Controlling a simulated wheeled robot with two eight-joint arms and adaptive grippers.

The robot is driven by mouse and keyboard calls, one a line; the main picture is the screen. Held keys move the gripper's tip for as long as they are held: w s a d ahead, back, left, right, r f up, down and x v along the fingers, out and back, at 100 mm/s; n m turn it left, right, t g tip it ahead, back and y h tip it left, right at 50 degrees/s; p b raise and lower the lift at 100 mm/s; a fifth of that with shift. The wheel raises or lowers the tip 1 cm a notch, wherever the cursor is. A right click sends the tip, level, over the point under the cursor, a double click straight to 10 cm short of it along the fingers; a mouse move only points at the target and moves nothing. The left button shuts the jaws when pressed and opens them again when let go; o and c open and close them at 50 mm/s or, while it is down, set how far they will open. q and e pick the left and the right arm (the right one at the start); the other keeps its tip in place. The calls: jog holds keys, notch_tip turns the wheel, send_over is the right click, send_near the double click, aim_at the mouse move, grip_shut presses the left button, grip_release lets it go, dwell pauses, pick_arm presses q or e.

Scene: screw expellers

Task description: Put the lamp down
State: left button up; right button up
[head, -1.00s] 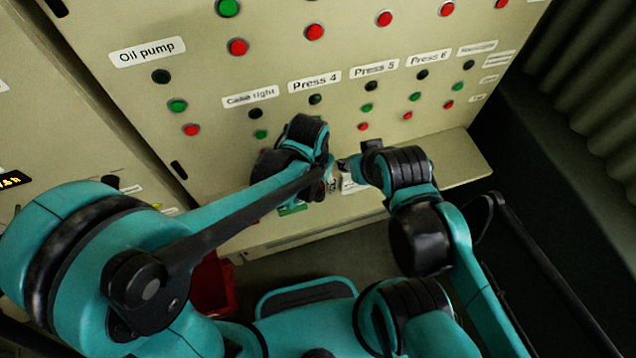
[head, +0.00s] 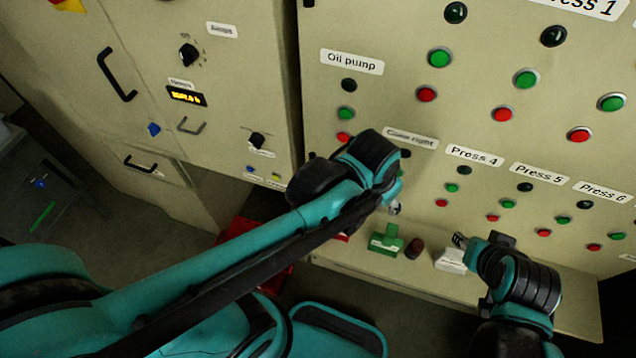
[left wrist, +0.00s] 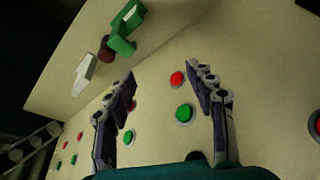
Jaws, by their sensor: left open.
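On the ledge below the panel stand a green block-like item (head: 386,240), a dark red cylinder (head: 415,248) and a white item (head: 452,260). They also show in the left wrist view as the green item (left wrist: 124,30), the dark red cylinder (left wrist: 105,48) and the white item (left wrist: 83,74). I cannot tell for sure which is the lamp; the small dark red cylinder may be it. My left gripper (head: 396,207) is open and empty, above the green item and facing the panel; its spread fingers (left wrist: 160,75) frame panel buttons. My right gripper (head: 460,240) is beside the white item.
The control panel (head: 480,130) carries several green, red and dark round buttons with labels. A cabinet (head: 215,100) with handles and knobs stands to the left. A red container (head: 238,230) is on the floor, partly behind my left arm. The ledge front is narrow.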

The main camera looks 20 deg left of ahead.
pick_arm(q)
jog(key=s+a+r+n+t, duration=0.1)
jog(key=s+a+n, duration=0.1)
jog(key=a, duration=0.5)
jog(key=s+a+r+n+t+y, duration=0.1)
jog(key=s+a+n+t, duration=0.1)
jog(key=a, duration=0.5)
jog(key=shift+a+r+n, duration=0.2)
jog(key=shift+a+n, duration=0.2)
jog(key=shift+s, duration=0.1)
